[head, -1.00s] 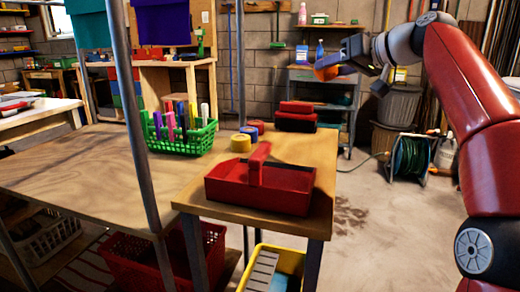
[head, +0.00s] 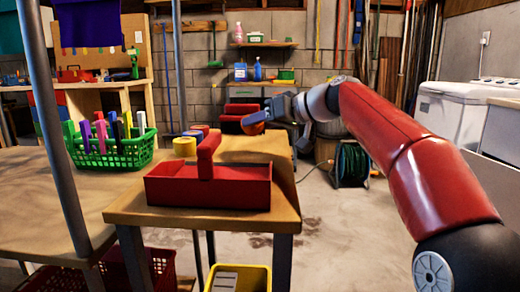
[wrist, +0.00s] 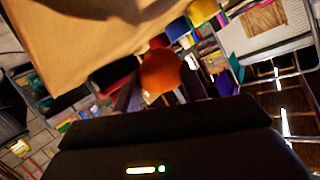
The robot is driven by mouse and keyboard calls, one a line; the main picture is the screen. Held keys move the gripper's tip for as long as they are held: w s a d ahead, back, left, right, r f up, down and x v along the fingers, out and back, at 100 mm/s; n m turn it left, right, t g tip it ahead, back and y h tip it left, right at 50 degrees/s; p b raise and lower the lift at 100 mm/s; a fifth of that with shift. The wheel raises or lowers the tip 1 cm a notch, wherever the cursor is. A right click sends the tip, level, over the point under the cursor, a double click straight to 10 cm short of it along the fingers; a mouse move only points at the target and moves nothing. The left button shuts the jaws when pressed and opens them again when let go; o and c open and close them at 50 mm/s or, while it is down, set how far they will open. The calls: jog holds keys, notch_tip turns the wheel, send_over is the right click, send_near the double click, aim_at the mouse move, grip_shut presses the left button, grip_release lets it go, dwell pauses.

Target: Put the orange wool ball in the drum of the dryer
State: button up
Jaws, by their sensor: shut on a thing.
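The orange wool ball (head: 253,124) is between the fingers of my gripper (head: 262,117), which is shut on it. In the wrist view the ball (wrist: 162,75) sits between the finger ends, above the dark gripper body. I cannot tell which is the dryer, and no drum opening shows.
A wooden table (head: 290,206) at the front holds a red tool caddy (head: 225,188). A green basket (head: 112,152) of pens stands at the left, beside a metal post (head: 62,130). A hose reel (head: 350,164) stands on the floor. Clear concrete floor (head: 340,235) lies right of the table.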

aim_at(260, 154)
jog(key=shift+f+b, duration=0.65)
jog(key=shift+f, duration=1.35)
jog(key=shift+f, duration=0.1)
jog(key=o, duration=1)
jog(key=shift+c, duration=0.2)
